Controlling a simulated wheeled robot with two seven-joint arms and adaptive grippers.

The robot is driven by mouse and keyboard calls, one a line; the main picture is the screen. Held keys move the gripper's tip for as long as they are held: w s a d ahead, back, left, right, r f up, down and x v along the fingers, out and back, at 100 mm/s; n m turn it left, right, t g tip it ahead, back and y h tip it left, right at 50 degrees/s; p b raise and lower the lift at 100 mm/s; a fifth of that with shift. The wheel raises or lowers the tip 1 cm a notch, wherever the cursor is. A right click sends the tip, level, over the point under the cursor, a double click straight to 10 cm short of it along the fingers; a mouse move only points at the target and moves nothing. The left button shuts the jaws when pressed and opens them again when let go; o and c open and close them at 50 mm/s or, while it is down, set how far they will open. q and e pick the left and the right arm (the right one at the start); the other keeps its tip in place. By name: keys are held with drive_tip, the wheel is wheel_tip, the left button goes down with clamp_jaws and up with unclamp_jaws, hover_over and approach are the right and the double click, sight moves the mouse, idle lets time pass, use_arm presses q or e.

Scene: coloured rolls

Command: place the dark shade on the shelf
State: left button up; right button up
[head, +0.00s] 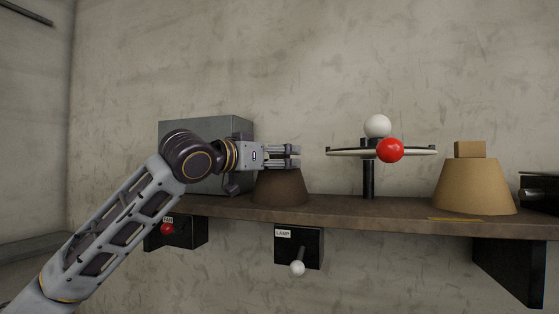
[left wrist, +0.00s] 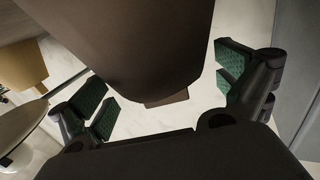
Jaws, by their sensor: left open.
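The dark shade (head: 281,189) is a brown truncated cone standing upright on the shelf (head: 330,208), with its wider end down. My left gripper (head: 294,156) is at the top of the shade, its fingers pointing right and hiding the shade's upper end. In the left wrist view the dark shade (left wrist: 125,45) fills the upper middle, with a small brown block (left wrist: 166,98) at its end. The green-padded fingers of my left gripper are spread wide on either side, with gaps to the shade. My right gripper is not in view.
A grey metal box (head: 205,132) stands behind my left wrist. To the right are a post with a disc (head: 345,152), a white ball (head: 377,126) and a red ball (head: 390,150), then a tan shade (head: 474,188). A lever box marked LAMP (head: 285,250) hangs below the shelf.

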use_arm(q)
drive_tip(key=b+v, duration=0.2)
drive_tip(key=v, duration=0.8)
drive_tip(key=shift+s+a+b, duration=0.2)
drive_tip(key=shift+a+b, duration=0.05)
drive_tip(key=shift+b, duration=0.05)
